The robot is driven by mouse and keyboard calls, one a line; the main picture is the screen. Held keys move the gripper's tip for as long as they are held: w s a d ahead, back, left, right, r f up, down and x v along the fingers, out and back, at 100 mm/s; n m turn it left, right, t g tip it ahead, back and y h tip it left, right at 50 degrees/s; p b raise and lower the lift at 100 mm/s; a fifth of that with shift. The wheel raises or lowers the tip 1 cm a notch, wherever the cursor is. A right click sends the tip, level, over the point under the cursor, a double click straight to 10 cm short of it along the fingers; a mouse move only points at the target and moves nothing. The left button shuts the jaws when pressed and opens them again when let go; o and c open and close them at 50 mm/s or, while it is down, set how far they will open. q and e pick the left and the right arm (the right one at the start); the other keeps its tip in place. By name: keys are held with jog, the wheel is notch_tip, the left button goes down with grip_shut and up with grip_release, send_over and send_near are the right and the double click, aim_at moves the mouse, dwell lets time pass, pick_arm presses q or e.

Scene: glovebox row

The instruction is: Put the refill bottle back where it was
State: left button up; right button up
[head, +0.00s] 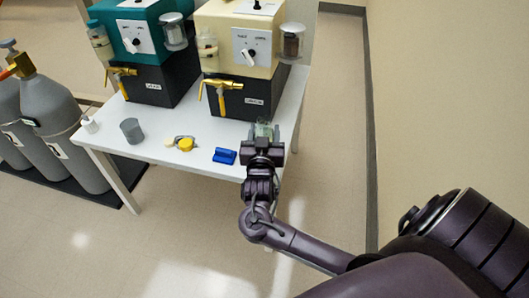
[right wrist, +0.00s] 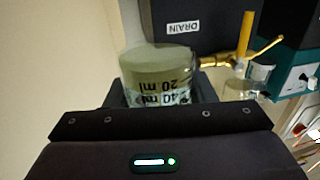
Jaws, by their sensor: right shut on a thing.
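A clear graduated vessel with greenish contents, apparently the refill bottle (right wrist: 158,78), sits between the jaws of my right gripper (right wrist: 155,100). Its 20 ml and 40 ml marks read upside down in the right wrist view. In the head view my right gripper (head: 263,146) is at the table's front right corner, and the bottle (head: 265,130) shows just beyond it, in front of the cream machine (head: 232,28). The jaws are shut on it. I cannot tell whether its base touches the table. My left gripper is not in view.
The white table (head: 160,158) also carries a teal machine (head: 125,45), a grey cup (head: 131,131), a yellow round item (head: 185,144) and a blue block (head: 224,155). Brass taps (head: 218,86) project forward. Grey cylinders (head: 55,115) stand left; a wall (head: 430,100) is right.

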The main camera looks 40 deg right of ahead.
notch_tip(320, 180, down, 2)
jog(key=shift+f, duration=0.2)
notch_tip(320, 180, down, 3)
jog(key=shift+f+b, duration=0.15)
jog(key=shift+b, duration=0.65)
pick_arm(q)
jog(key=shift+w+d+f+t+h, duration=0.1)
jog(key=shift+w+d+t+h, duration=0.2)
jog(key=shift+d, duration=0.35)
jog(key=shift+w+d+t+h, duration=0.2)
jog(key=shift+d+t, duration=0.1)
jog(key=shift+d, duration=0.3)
pick_arm(e)
jog(key=shift+f, duration=0.35)
jog(key=shift+f, duration=0.1)
jog(key=o, duration=1.1)
jog(key=shift+s, duration=0.1)
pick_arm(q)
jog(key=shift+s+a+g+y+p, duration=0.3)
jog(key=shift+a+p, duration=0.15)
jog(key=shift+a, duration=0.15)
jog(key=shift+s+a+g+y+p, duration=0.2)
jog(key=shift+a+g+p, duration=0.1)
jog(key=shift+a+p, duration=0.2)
pick_arm(e)
jog(key=v, duration=1.2)
